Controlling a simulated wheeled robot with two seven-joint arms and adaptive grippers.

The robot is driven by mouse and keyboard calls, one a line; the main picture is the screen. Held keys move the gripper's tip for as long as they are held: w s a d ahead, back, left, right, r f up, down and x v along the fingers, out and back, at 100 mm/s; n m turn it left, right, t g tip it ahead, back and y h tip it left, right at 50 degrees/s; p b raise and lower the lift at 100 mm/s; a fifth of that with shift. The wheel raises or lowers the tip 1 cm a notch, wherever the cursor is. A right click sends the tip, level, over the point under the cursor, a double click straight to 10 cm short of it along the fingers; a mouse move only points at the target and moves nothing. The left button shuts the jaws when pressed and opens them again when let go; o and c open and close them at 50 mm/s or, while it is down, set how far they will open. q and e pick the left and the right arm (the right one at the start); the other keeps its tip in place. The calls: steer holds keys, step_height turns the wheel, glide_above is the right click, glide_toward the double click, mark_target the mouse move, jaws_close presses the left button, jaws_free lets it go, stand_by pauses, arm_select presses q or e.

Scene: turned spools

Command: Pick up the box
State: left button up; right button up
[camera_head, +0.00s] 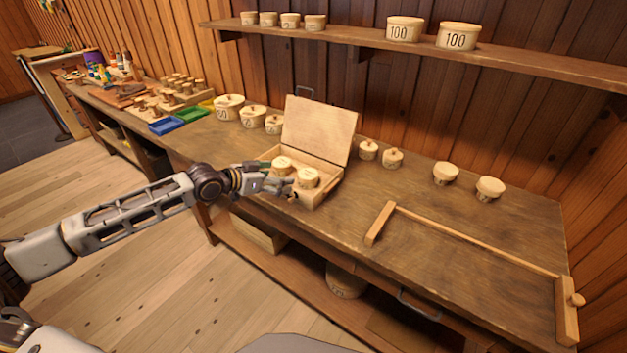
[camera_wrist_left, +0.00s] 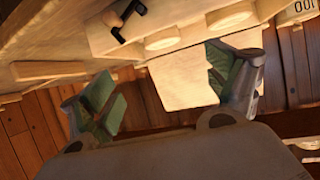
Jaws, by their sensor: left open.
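The pale wooden box (camera_head: 311,196) stands on the brown workbench with its lid (camera_head: 318,130) raised at the back. Two round wooden spools (camera_head: 307,178) sit in it. My left gripper (camera_head: 283,179) is at the box's left front corner, open, with nothing seen between its fingers. It partly hides the front of the box. In the left wrist view the green-padded fingers (camera_wrist_left: 160,88) are spread apart. The box wall (camera_wrist_left: 140,30) with a black clasp shows beyond them; I cannot tell whether they touch it. My right gripper is not in view.
Lidded round tubs (camera_head: 229,107) stand left of the box, and small spools (camera_head: 392,157) to its right. A wooden bar frame (camera_head: 470,240) lies on the right of the bench (camera_head: 440,270). A wall shelf (camera_head: 350,36) with tubs hangs above.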

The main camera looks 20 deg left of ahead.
arm_select(q)
steer(key=shift+s+a, duration=0.1)
steer(key=shift+a, duration=0.05)
stand_by(0.3)
glide_toward(307, 174)
steer(key=shift+d+x, duration=0.25)
steer(key=shift+x, duration=1.75)
steer(key=shift+s, duration=0.15)
steer(key=shift+a+x, duration=0.2)
steer(key=shift+x, duration=2.5)
steer(key=shift+a, duration=0.1)
steer(key=c, duration=1)
